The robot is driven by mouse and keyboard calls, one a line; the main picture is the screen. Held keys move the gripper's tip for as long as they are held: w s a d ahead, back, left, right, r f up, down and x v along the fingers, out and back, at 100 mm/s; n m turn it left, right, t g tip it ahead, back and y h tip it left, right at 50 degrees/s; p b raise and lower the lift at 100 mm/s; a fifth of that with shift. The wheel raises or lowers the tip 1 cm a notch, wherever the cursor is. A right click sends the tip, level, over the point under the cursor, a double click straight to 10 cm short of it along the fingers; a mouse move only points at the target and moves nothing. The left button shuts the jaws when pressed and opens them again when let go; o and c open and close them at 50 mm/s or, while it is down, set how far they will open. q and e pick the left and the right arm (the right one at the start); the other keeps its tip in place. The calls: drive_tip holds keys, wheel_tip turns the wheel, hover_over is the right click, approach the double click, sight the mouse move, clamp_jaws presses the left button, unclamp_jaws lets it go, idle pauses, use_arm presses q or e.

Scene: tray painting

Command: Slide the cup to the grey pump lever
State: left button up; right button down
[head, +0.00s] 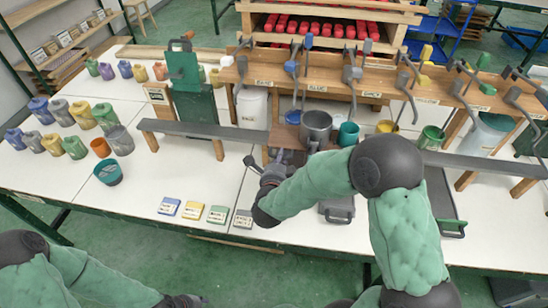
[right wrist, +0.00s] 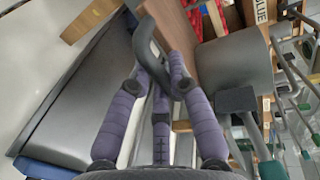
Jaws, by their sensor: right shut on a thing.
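A large dark grey cup (head: 316,128) stands upright at the rail in front of the pump row, near the blue-labelled pump. My right gripper (head: 278,160) is at the cup's near left side. In the right wrist view its purple-padded fingers (right wrist: 165,85) are closed around the cup's dark handle (right wrist: 150,48). Several levers have grey arms; one with a greyish knob (head: 366,47) is right of the blue-knobbed lever (head: 309,41). My left gripper (head: 182,301) is at the bottom edge, mostly cut off.
A long grey rail (head: 195,129) runs left and right of the cup. Buckets, including a teal one (head: 348,134) and a green one (head: 433,137), stand behind it. Several coloured cans stand at the left. Four-coloured small cards, including a blue one (head: 169,206), lie in front.

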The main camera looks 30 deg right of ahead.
drive_tip(key=shift+f, duration=0.1)
drive_tip(key=c, duration=1.1)
unclamp_jaws()
drive_tip(key=v, duration=1.2)
